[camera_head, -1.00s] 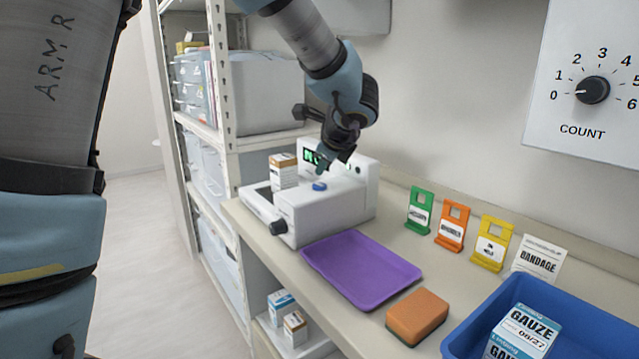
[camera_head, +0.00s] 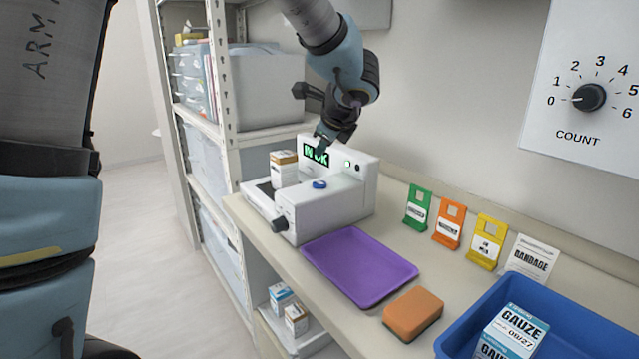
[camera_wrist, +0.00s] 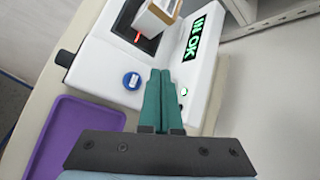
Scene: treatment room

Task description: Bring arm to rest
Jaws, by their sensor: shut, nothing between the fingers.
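My gripper (camera_head: 324,143) is shut and empty. It hangs above the back part of a white machine (camera_head: 335,208) on the counter, in front of its green-lit display. In the wrist view my gripper's teal fingers (camera_wrist: 159,80) lie together, above the machine (camera_wrist: 108,62) and beside its blue button (camera_wrist: 131,81). The display (camera_wrist: 196,36) there reads "IN OK". A small white and brown box (camera_head: 284,169) stands on the machine's dark plate, apart from my gripper. A red light shows beside the box (camera_wrist: 160,14) in the wrist view.
A purple tray (camera_head: 360,266), an orange sponge (camera_head: 413,312) and a blue bin (camera_head: 560,316) holding gauze boxes stand along the counter. Green, orange and yellow tags (camera_head: 484,243) stand behind. Shelving (camera_head: 218,110) rises at the left. A dial panel (camera_head: 585,95) is on the wall.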

